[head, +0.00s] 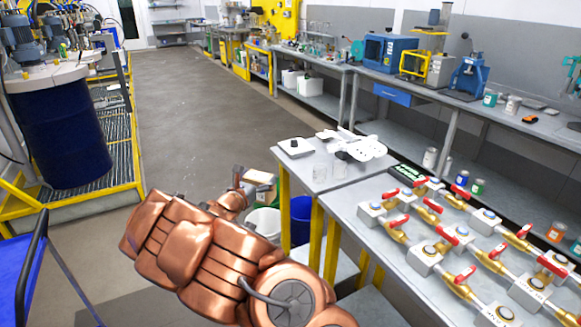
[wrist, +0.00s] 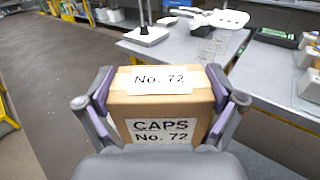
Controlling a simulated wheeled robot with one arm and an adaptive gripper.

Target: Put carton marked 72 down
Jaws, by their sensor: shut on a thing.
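The carton marked 72 (wrist: 165,107) is a brown cardboard box with white labels reading "No. 72" on top and "CAPS No. 72" on the near side. My gripper (wrist: 163,95) is shut on it, with one finger pressed against its left side and one against its right. In the head view the carton (head: 263,194) is partly hidden by my gripper (head: 252,184) and arm. It is held out in front of my copper arm, to the left of a grey table (head: 330,172). Its underside is hidden.
The grey table carries a white stand, a white device (head: 358,146) and glass beakers. A white bucket (head: 262,224) and a blue bin (head: 301,212) stand below. A nearer bench (head: 385,250) is crowded with red-handled valves. Open floor (head: 195,95) lies ahead; a blue drum (head: 65,130) stands left.

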